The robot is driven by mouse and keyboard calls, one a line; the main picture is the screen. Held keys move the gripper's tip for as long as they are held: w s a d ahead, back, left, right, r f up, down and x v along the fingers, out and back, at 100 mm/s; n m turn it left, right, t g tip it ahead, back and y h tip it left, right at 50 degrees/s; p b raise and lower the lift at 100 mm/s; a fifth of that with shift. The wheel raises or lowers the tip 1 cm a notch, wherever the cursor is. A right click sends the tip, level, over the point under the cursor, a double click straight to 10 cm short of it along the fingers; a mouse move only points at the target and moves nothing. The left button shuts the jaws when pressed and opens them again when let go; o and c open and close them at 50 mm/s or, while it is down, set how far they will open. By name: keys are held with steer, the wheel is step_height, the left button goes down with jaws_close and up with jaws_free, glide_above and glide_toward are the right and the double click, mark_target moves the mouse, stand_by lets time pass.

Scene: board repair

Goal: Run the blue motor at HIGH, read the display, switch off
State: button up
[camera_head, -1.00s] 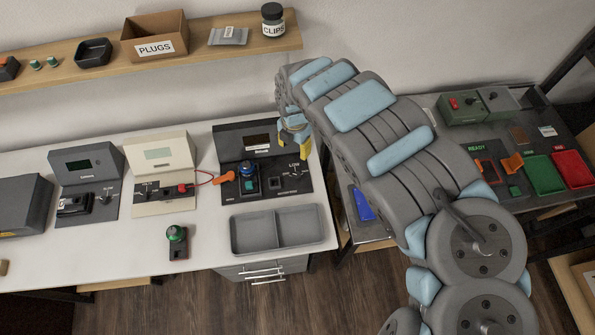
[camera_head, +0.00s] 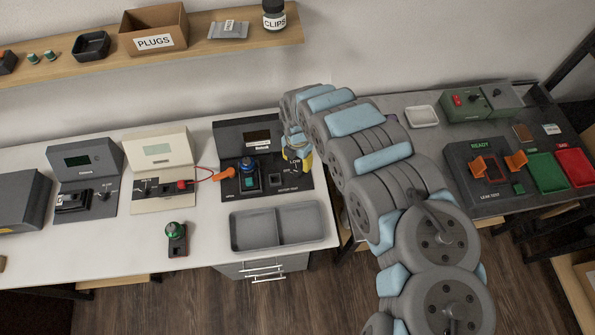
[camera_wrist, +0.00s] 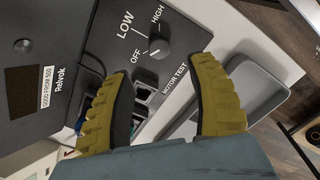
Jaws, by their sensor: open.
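The blue motor (camera_head: 248,166) sits upright in the dark motor test station (camera_head: 226,142), beside an orange lever (camera_head: 226,174). The station's display (camera_head: 257,137) is dark, with no readable figures; it also shows in the wrist view (camera_wrist: 22,92), beside a label reading "GOOD FROM 500". The black knob (camera_wrist: 160,42) is marked OFF, LOW and HIGH; its white mark appears to point towards OFF. My gripper (camera_head: 297,160) is above the panel's right side. In the wrist view, its yellow fingers (camera_wrist: 162,82) are open and empty, with the knob ahead between their tips. The motor is not clearly visible there.
A grey divided tray (camera_head: 234,238) lies in front of the station. A green-topped part (camera_head: 176,230) stands to its left. A cream tester (camera_head: 158,148) with red leads is left of the station. The leak test unit (camera_head: 460,160) is on the right-hand bench.

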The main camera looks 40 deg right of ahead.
mark_target(298, 171)
step_height(298, 171, down, 5)
steer(key=shift+f, duration=0.1)
steer(key=shift+w+f, duration=0.1)
steer(key=shift+f, duration=1.1)
jaws_close()
